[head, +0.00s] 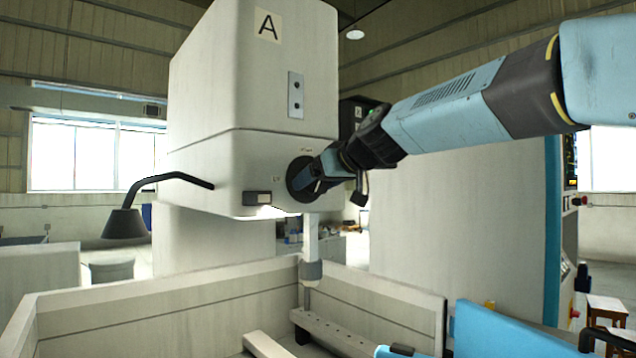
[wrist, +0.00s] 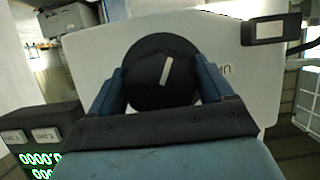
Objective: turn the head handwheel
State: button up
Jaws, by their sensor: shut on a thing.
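The head handwheel (head: 297,172) is a round black wheel on the lower front of the white machine head marked A. In the wrist view the handwheel (wrist: 150,88) shows a dark disc with a raised round hub and a white line, tilted slightly right of upright. My gripper (head: 318,176) reaches it from the right in the head view and hides much of it. In the wrist view my gripper (wrist: 163,78) has one blue finger on each side of the hub, shut on it.
A black gooseneck lamp (head: 125,222) stands out left of the machine head (head: 250,90). Below is an open tank with pale walls (head: 370,300). A digital readout (wrist: 42,160) with green figures is at the lower left of the wrist view.

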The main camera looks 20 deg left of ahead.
jog(key=shift+w+d, duration=0.1)
jog(key=shift+m+g+y, duration=0.4)
jog(key=shift+m, duration=0.4)
jog(key=shift+m+g+y, duration=0.4)
jog(key=shift+m+g, duration=0.4)
jog(key=shift+m, duration=0.4)
jog(key=m+g+y, duration=0.1)
jog(key=m, duration=0.1)
jog(key=m+y, duration=0.1)
jog(key=m, duration=0.1)
jog(key=shift+m+g, duration=0.4)
jog(key=o, duration=0.9)
jog(key=shift+o, duration=0.2)
jog(key=v, duration=1.3)
jog(key=shift+d+f, duration=0.25)
jog(key=shift+d, duration=0.1)
